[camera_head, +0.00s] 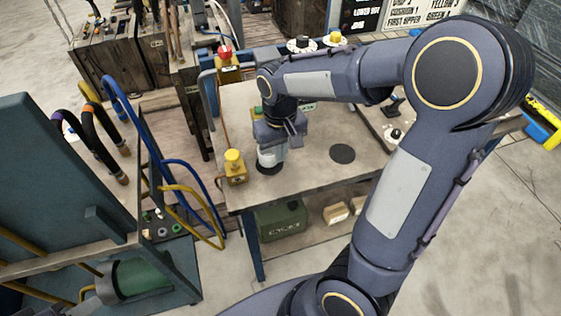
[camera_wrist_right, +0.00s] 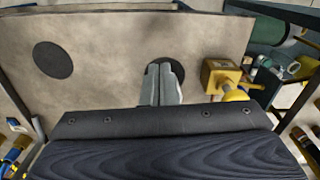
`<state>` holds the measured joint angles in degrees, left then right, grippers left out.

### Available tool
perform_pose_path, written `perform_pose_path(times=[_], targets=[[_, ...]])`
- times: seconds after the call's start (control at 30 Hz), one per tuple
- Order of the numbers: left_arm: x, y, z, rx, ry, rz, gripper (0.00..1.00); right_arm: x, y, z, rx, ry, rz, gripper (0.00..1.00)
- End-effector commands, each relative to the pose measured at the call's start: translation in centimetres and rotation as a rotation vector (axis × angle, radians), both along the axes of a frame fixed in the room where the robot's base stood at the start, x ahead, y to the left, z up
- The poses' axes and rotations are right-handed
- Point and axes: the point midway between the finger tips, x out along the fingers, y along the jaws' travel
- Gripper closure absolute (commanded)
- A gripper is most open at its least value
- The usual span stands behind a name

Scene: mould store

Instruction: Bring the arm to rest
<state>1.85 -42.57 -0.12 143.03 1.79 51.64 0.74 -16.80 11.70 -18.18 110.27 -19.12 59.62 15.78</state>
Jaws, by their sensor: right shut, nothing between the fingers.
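My right arm arches over a worktable (camera_head: 305,170) in the head view. Its gripper (camera_head: 267,160) points down above the table's near left part, over a black disc (camera_head: 269,169). In the right wrist view the two grey fingers (camera_wrist_right: 161,83) are together with nothing between them, and they partly cover the disc (camera_wrist_right: 176,70). Whether the fingertips touch the table cannot be told. My left gripper is in neither view.
A yellow box with a knob (camera_head: 235,170) stands just left of the gripper. A second black disc (camera_head: 342,153) lies to its right. A green case (camera_head: 283,220) sits on the lower shelf. A rack with coloured hoses (camera_head: 110,100) stands at the left.

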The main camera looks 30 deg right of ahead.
Motion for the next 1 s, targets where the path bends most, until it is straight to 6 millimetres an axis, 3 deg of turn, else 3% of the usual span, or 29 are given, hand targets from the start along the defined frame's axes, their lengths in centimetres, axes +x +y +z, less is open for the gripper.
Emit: perform_pose_path(times=[0.1,0.47,0.57,0.77,0.9,1.0], targets=[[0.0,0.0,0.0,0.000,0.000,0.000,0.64,0.0,0.0,1.0,0.000,0.000,0.000,1.00],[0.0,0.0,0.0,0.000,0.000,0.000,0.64,-0.9,0.0,1.9,0.031,-0.019,-0.006,1.00],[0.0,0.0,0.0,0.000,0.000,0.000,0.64,-3.0,0.2,3.0,0.103,-0.071,-0.014,1.00],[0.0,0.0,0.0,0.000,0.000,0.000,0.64,-9.4,1.9,5.5,0.268,-0.253,-0.024,1.00],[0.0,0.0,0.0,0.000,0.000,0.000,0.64,-13.1,3.4,5.9,0.321,-0.376,-0.026,1.00],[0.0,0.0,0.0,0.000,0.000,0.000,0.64,-14.6,4.2,5.8,0.334,-0.441,-0.027,1.00]])
